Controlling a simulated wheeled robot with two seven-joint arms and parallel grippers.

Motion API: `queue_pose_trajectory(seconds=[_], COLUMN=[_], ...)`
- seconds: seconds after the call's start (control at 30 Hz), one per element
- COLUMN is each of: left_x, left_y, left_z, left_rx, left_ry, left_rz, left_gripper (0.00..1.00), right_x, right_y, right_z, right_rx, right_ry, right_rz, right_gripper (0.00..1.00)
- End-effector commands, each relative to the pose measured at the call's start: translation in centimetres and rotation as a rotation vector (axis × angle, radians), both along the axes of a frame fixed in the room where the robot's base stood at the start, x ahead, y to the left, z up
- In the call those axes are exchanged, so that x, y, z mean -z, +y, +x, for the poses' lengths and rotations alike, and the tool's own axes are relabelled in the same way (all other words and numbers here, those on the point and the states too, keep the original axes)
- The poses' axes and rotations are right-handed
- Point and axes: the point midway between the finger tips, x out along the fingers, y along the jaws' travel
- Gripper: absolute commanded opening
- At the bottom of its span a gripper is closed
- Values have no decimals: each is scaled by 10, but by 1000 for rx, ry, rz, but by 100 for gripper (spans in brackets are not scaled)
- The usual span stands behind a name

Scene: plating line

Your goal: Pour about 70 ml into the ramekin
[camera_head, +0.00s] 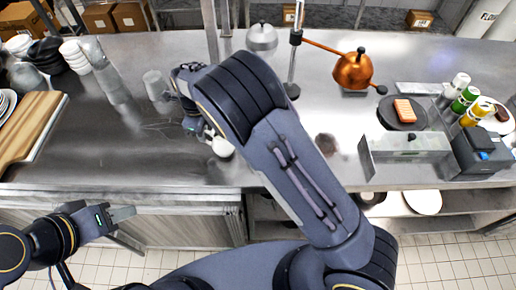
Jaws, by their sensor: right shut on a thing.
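My right arm reaches across the steel counter (300,125), and its gripper (212,138) is low over the counter left of centre. It is shut on what looks like a small white vessel (223,148), mostly hidden by the gripper and arm. I cannot tell whether this is a jug or the ramekin, or whether it touches the counter. No other clear ramekin shows, and no liquid is visible. A pale grey cup (154,86) stands upright just left of my right wrist. My left gripper (128,213) is in front of the counter edge, away from everything; its finger gap is unclear.
A wooden board (30,125) and stacked white bowls (74,55) are at left. A copper kettle (353,70) stands at the back beside a metal stand. Bottles (464,100), a dark plate (389,117) and a steel box (405,148) are at right. The counter's middle is fairly clear.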

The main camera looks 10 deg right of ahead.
Motion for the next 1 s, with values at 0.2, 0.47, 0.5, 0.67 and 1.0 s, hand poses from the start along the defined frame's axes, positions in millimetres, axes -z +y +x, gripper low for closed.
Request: queue_pose_trajectory(seconds=[0.2,0.47,0.5,0.67,1.0], left_x=[0,0,0,-1,-1], left_y=[0,0,0,0,0], left_z=[0,0,0,0,0], left_rx=[0,0,0,0,0], left_ry=[0,0,0,0,0], left_rz=[0,0,0,0,0], left_gripper=[36,36,36,36,36], right_x=[-8,-19,-21,-30,-59], right_y=[-7,-23,-25,-36,-63], right_z=[-3,-9,-11,-15,-26], right_rx=[5,8,6,8,9], right_ry=[-30,-93,-104,-146,-234], right_rz=[73,219,243,339,538], right_gripper=[0,0,0,0,0])
